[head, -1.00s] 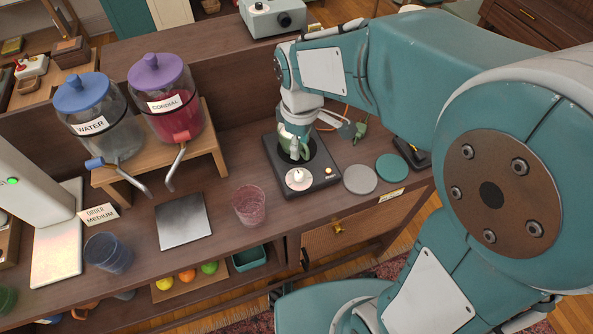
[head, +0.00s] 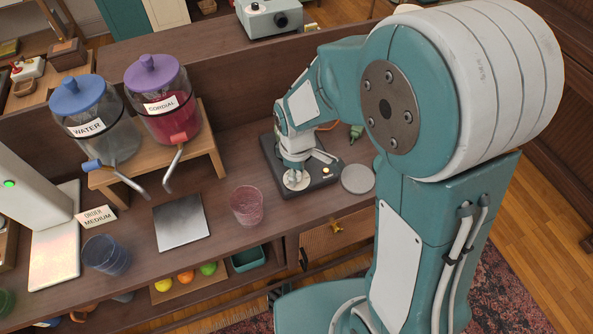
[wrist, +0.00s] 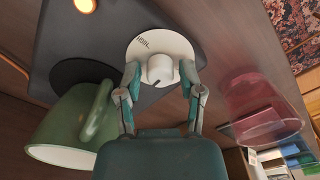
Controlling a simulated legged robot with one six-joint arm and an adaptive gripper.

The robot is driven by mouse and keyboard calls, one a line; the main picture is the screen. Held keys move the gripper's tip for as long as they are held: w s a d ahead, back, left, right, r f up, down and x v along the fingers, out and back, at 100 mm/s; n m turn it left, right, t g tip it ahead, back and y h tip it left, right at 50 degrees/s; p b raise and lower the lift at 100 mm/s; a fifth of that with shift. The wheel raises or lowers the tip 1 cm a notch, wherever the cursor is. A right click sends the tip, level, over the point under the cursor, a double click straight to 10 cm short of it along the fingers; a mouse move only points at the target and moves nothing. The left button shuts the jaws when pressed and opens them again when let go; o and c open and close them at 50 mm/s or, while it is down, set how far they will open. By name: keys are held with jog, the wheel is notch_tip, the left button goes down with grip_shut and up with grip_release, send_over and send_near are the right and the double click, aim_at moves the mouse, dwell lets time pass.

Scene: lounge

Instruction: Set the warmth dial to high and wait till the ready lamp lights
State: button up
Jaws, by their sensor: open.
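The white dial disc (wrist: 150,45) with its raised knob (wrist: 160,70) sits on the dark warmer (wrist: 95,40). Small lettering on the disc is too blurred to read surely, and I cannot tell the setting. My gripper (wrist: 162,74) is open, its fingers on either side of the knob; contact is unclear. In the head view the dial (head: 296,181) shows just below my gripper (head: 295,171). A small lamp looks amber in the head view (head: 325,171) and bright orange in the wrist view (wrist: 83,5). A green mug (wrist: 65,128) is beside my gripper, over the black round plate.
A pink glass (head: 246,205) stands left of the warmer, and a grey coaster (head: 357,179) lies right of it. Water (head: 100,125) and cordial (head: 165,100) dispensers stand on a wooden stand at left. A card reads "order medium" (head: 96,215).

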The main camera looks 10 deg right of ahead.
grip_shut()
jog(key=shift+m, duration=0.3)
jog(key=m, duration=0.4)
jog(key=shift+m, duration=0.3)
jog(key=m, duration=1)
jog(key=shift+m, duration=0.4)
jog(key=m, duration=0.5)
jog(key=shift+m, duration=0.3)
